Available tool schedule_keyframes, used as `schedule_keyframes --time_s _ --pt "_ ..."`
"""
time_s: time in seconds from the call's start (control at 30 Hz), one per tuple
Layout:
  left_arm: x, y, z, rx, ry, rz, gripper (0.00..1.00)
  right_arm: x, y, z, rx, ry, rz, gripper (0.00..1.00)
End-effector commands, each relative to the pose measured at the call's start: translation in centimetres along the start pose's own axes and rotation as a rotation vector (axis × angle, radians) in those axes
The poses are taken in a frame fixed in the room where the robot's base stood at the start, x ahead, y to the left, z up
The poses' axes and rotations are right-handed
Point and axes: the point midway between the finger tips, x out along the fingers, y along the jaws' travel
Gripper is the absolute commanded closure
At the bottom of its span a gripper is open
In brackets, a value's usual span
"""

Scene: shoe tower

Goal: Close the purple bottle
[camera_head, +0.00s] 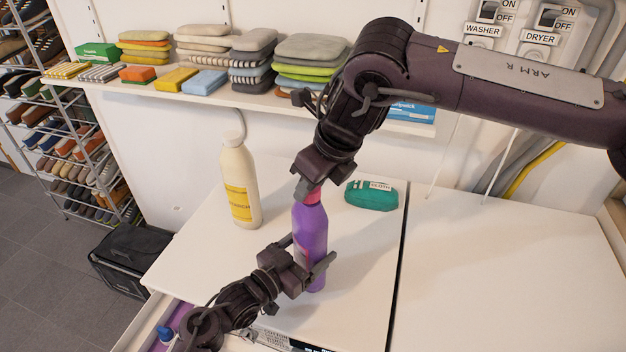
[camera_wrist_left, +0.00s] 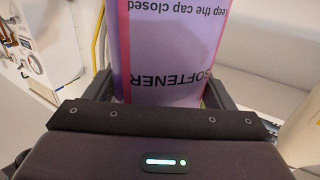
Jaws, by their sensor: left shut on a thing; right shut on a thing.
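The purple bottle (camera_head: 310,232) stands upright on the white machine top (camera_head: 362,265) in the head view. My left gripper (camera_head: 312,272) is shut around its lower body. My right gripper (camera_head: 308,188) comes down from above and is shut on the red-pink cap (camera_head: 312,196) at the bottle's top. The cap sits at the bottle's mouth; its fit on the neck is partly hidden by the fingers.
A cream bottle with a yellow label (camera_head: 240,185) stands left of the purple bottle. A green pack (camera_head: 371,195) lies to the right, near the seam between the machines. The right machine top (camera_head: 500,265) is clear. A shelf (camera_head: 190,95) with folded cloths runs behind.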

Motion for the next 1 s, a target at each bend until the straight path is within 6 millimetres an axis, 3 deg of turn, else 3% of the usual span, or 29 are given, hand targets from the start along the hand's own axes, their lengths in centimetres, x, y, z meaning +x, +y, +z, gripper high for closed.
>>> schedule_keyframes --time_s 0.7,0.83,1.0 --pt "0.02 -0.05 -0.08 0.002 0.001 -0.001 0.87 0.41 0.79 0.74 1.386 -0.002 -0.615 0.85" --pt "0.02 -0.05 -0.10 0.002 0.001 -0.001 0.87 0.47 0.74 0.76 1.542 -0.002 -0.677 0.85" --pt "0.02 -0.05 -0.10 0.002 0.002 -0.001 0.87 0.41 0.73 0.80 1.598 -0.005 -0.694 0.85"
